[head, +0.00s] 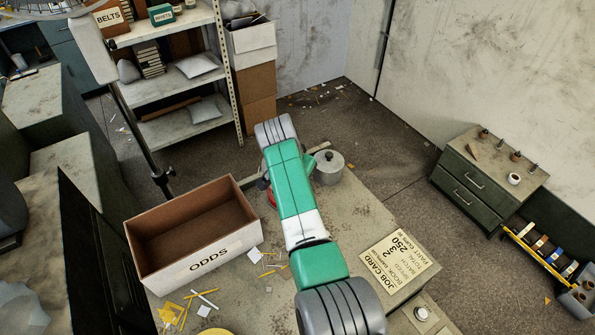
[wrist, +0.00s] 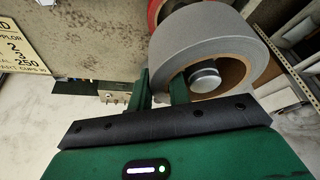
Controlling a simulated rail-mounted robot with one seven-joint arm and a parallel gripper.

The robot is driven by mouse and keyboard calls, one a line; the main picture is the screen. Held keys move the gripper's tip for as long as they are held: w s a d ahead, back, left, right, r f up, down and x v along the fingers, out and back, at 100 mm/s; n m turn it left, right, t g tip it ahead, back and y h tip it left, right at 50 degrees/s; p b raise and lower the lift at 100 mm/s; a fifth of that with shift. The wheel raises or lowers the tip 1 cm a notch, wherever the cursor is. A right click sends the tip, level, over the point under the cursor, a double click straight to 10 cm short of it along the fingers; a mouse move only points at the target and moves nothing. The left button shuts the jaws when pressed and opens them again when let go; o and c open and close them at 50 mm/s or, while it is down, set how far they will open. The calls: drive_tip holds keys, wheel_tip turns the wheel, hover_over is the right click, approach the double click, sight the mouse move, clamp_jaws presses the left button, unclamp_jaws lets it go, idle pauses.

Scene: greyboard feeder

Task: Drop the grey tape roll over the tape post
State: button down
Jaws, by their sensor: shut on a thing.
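In the wrist view the grey tape roll (wrist: 205,35) has a brown cardboard core and is tilted in the picture. My gripper (wrist: 162,84) is shut on its wall, one green finger inside the core and the other outside. A round silver post end (wrist: 203,76), apparently the tape post, shows in the core opening. I cannot tell whether the roll is around it or only in line with it.
A red part (head: 271,198) shows beside my arm. Loose scraps (head: 183,308) lie at the bench front. A shelf rack (head: 190,70) stands behind.

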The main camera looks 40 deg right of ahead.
drive_tip(key=c, duration=1.6)
unclamp_jaws()
drive_tip(key=p+v, duration=0.2)
drive_tip(key=v, duration=1.1)
drive_tip(key=shift+r, duration=0.15)
drive_tip(key=shift+w+d, duration=0.1)
drive_tip(key=w+a+r+n+t+h, duration=0.1)
drive_tip(key=w+a+r+n+t, duration=0.3)
drive_tip(key=w+a+r+t, duration=0.35)
drive_tip(key=s+a+r+n+t, duration=0.3)
drive_tip(key=a+r+n+t, duration=0.3)
drive_tip(key=a+r, duration=0.8)
drive_tip(key=s+a+r+n+t+y, duration=0.2)
drive_tip(key=s+a+r+t, duration=0.3)
drive_tip(key=s+a+r, duration=0.2)
drive_tip(key=s+a+r+n+t+y, duration=0.3)
drive_tip(key=s+a+r+t, duration=0.2)
drive_tip(key=s+r, duration=0.5)
drive_tip(key=s+a, duration=0.2)
drive_tip(key=shift+s+a, duration=0.2)
drive_tip(key=shift+a, duration=0.1)
